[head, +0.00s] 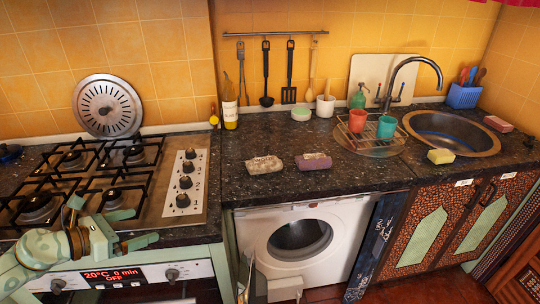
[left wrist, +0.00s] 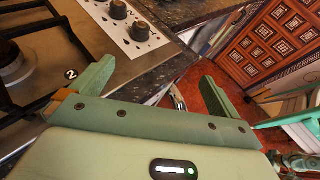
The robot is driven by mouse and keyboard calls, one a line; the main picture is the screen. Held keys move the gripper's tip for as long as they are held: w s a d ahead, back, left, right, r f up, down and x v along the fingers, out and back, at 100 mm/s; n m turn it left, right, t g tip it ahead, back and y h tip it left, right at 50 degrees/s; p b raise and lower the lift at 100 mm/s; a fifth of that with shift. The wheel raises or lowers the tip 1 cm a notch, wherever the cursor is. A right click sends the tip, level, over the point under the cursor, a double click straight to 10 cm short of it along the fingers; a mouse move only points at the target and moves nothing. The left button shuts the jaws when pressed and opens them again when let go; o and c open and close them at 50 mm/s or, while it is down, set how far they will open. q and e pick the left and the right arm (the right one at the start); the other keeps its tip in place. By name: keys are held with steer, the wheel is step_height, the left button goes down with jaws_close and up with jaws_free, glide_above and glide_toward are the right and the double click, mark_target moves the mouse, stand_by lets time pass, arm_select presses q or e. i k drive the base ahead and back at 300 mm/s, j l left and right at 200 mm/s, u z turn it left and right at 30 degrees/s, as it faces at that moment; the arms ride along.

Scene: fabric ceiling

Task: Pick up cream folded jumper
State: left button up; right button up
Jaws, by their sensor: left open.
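The cream folded jumper (head: 264,165) appears as a small cream, patterned folded bundle on the dark speckled counter (head: 232,185), left of a purple folded bundle (head: 313,161). My left gripper (head: 146,226) is at the lower left, in front of the stove and over its front edge. It is open and empty, well to the left of the jumper and apart from it. In the left wrist view its two green fingers (left wrist: 158,72) are spread wide, with the stove edge and floor beyond them. The jumper does not show in that view.
The gas stove (head: 172,215) with black grates and knobs lies beside my left gripper. A white washing machine (head: 340,232) stands under the counter. Counter before the jumper is clear.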

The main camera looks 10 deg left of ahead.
mark_target(268, 164)
steer(key=i+j+z, duration=0.15)
steer(key=j+z, duration=0.2)
steer(key=i+j+z, duration=0.1)
steer(key=j+z, duration=0.65)
steer(key=j, duration=0.2)
steer(key=i, duration=0.05)
